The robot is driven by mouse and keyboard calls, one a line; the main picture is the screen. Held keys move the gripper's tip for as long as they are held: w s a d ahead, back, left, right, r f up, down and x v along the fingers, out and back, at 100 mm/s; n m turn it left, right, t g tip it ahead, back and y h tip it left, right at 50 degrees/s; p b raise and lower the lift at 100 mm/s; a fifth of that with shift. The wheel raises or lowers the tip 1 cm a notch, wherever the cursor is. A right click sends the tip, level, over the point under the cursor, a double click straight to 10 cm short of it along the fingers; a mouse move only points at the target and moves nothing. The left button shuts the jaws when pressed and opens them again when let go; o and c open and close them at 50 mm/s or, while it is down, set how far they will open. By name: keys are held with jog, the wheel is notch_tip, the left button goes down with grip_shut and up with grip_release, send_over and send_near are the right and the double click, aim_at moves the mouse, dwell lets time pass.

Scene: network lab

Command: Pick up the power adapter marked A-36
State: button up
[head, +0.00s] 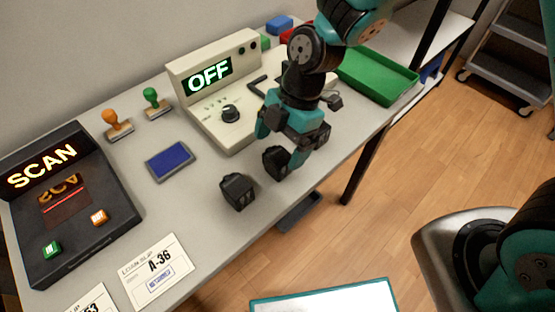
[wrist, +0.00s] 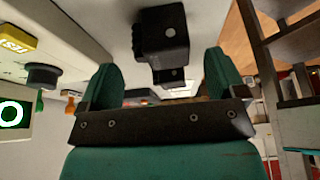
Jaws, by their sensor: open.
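Two black power adapters sit on the grey table in the head view, one (head: 237,190) nearer the front edge and one (head: 275,162) by my gripper. I cannot read a marking on either. My gripper (head: 281,147) is open, its teal fingers close to the right-hand adapter. In the wrist view a black adapter (wrist: 160,32) shows ahead of the gap between the fingertips (wrist: 163,72), apart from them. A smaller dark block below it may be the other adapter; I cannot tell. A loan slip printed A-36 (head: 157,270) lies on the table at the front left.
A black SCAN unit (head: 70,215) stands at left. A beige tester reading OFF (head: 215,95) stands behind the adapters. A blue pad (head: 170,161), two stamps and a green tray (head: 378,75) are around. Table between pad and adapters is clear.

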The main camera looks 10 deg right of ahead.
aim_at(277, 154)
jog(key=x, duration=0.4)
jog(key=shift+s+f, duration=0.2)
jog(key=shift+f, duration=0.15)
jog(key=shift+c, duration=0.2)
jog(key=c, duration=1.1)
jog(key=shift+o, duration=0.2)
jog(key=shift+r, duration=0.1)
